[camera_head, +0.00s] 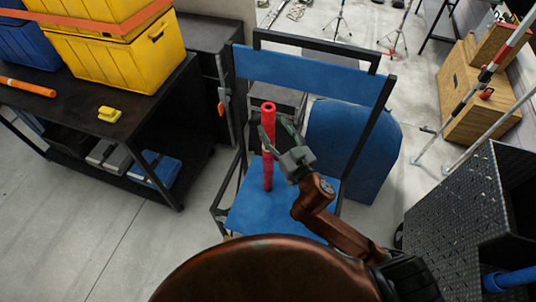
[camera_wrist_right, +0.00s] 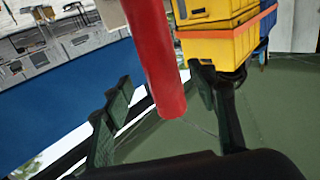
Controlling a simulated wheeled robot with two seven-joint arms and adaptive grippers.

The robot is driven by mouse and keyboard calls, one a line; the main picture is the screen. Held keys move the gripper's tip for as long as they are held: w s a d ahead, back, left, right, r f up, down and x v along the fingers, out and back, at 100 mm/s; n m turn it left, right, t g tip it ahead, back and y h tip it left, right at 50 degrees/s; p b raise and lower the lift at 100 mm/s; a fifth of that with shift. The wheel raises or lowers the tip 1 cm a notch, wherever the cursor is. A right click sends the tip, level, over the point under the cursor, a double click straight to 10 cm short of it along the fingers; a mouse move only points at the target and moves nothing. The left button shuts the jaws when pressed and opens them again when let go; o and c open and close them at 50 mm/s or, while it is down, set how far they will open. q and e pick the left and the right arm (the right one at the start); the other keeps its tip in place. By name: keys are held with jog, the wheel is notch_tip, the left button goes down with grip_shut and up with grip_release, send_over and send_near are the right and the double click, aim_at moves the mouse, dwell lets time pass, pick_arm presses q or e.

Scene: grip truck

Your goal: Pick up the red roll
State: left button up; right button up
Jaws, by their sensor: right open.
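The red roll (camera_head: 268,165) is a tall tube with a hollow top. It stands upright on the blue seat (camera_head: 247,212) of a chair with a dark frame. My right gripper (camera_head: 274,133) is at the roll's upper half, with its fingers open. In the right wrist view the roll (camera_wrist_right: 155,55) shows between the two spread fingers of the gripper (camera_wrist_right: 161,80), with a gap visible to the left finger. My left gripper is not in view.
The chair's blue backrest (camera_head: 310,75) and dark frame rise behind the roll. A black table (camera_head: 75,113) with yellow crates (camera_head: 120,55) stands at the left. A black metal box (camera_head: 455,220) is at the right. Wooden boxes (camera_head: 465,95) stand farther back.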

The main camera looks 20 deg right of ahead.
jog(key=w, duration=0.2)
jog(key=w+a+p, duration=0.1)
jog(key=w, duration=0.1)
jog(key=shift+f, duration=0.15)
jog(key=c, duration=1.3)
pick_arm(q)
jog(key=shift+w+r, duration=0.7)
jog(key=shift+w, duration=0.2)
pick_arm(e)
grip_shut()
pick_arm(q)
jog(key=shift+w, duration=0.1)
